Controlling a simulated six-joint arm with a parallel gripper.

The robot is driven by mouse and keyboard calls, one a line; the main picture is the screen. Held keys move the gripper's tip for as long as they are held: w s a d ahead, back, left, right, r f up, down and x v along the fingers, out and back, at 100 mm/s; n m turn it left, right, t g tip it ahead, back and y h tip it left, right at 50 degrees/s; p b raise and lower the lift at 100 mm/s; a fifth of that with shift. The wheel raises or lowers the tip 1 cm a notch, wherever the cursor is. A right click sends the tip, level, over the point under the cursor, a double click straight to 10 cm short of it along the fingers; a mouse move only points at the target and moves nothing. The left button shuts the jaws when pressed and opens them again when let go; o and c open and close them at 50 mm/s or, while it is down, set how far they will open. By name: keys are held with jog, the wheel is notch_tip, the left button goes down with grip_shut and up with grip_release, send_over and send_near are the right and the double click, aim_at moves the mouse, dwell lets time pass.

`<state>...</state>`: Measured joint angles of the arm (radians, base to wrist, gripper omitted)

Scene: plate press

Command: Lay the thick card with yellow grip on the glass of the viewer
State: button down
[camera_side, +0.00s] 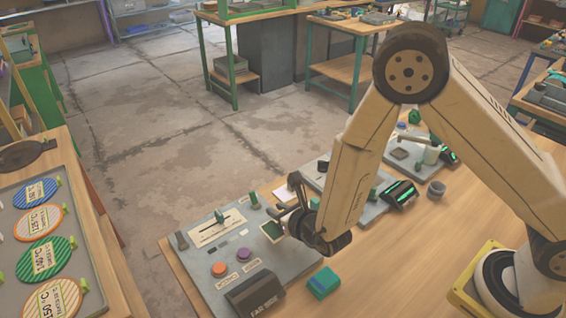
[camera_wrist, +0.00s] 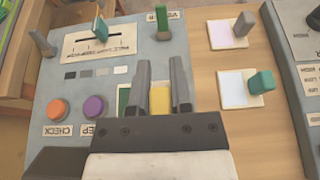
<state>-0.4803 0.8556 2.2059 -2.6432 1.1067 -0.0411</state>
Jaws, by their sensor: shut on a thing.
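My gripper (camera_wrist: 161,78) is shut on the yellow grip (camera_wrist: 160,100), which shows between its two dark fingers in the wrist view. The thick card under this grip is mostly hidden by the fingers and gripper body. In the side view my gripper (camera_side: 291,208) is over the right part of the grey panel (camera_side: 205,252), and the yellow grip cannot be made out. A green-edged pale rectangle (camera_wrist: 123,98) shows just left of the fingers; it also shows in the side view (camera_side: 272,229). It may be the viewer's glass; I cannot tell whether the card touches it.
The panel carries an orange button (camera_wrist: 58,108), a purple button (camera_wrist: 94,107), upright posts and a dark display box (camera_side: 255,292). Two pale cards, one with a grey grip (camera_wrist: 243,24), one with a teal grip (camera_wrist: 261,82), lie on the bench. A teal block (camera_side: 323,282) is near the panel.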

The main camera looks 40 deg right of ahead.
aim_at(289, 259)
jog(key=shift+f, duration=1.55)
jog(key=shift+s+f, duration=0.1)
jog(key=shift+f, duration=0.5)
dwell(1.1)
jog(key=shift+c, duration=2.2)
grip_release()
jog(key=shift+v, duration=3.9)
